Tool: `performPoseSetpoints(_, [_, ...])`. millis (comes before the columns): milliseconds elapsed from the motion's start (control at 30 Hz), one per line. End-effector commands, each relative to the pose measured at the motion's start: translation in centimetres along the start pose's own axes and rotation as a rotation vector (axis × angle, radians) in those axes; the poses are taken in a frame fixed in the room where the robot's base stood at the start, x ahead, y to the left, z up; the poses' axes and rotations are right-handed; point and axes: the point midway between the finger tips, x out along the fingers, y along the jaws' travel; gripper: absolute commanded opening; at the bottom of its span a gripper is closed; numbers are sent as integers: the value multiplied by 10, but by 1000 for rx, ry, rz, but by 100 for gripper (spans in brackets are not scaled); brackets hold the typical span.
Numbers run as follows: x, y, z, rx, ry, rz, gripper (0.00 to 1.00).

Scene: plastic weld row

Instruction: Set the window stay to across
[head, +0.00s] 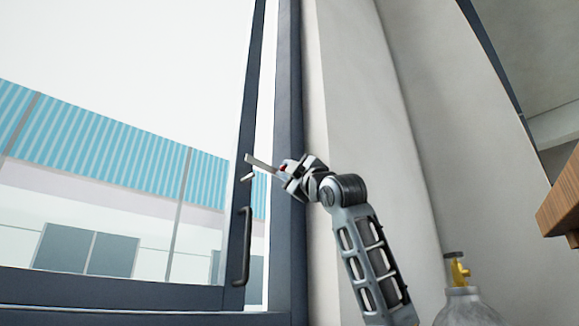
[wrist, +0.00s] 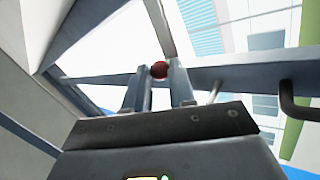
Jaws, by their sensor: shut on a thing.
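The window stay (head: 260,163) is a flat grey bar, slightly tilted in the head view. It reaches from the window sash's edge to my gripper (head: 285,171). In the wrist view, the stay (wrist: 160,25) runs away upward from the red knob (wrist: 159,70) at its near end. My gripper (wrist: 161,72) is shut on the red knob, with one finger on each side. The window sash (head: 246,130) stands a little apart from the fixed frame (head: 289,130), with a bright gap between them. A small pale peg (head: 247,176) sticks out of the sash just below the stay.
A dark pull handle (head: 242,250) is on the sash below the stay; it also shows in the wrist view (wrist: 290,103). A gas cylinder with a yellow valve (head: 460,272) stands at lower right. A wooden edge (head: 560,205) juts in at the right. A pale wall adjoins the frame.

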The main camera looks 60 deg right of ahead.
Motion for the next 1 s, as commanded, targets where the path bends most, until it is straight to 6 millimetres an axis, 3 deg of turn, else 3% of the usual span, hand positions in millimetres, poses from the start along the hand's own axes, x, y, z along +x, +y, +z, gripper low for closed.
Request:
performPoseSetpoints(333, [-8,-11,4,-104,70,-10,0])
performPoseSetpoints(833, [-9,-14,4,-116,81,-16,0])
performPoseSetpoints(867, [-9,-14,4,-116,81,-16,25])
performPoseSetpoints(1000, [-9,-14,4,-116,80,-16,35])
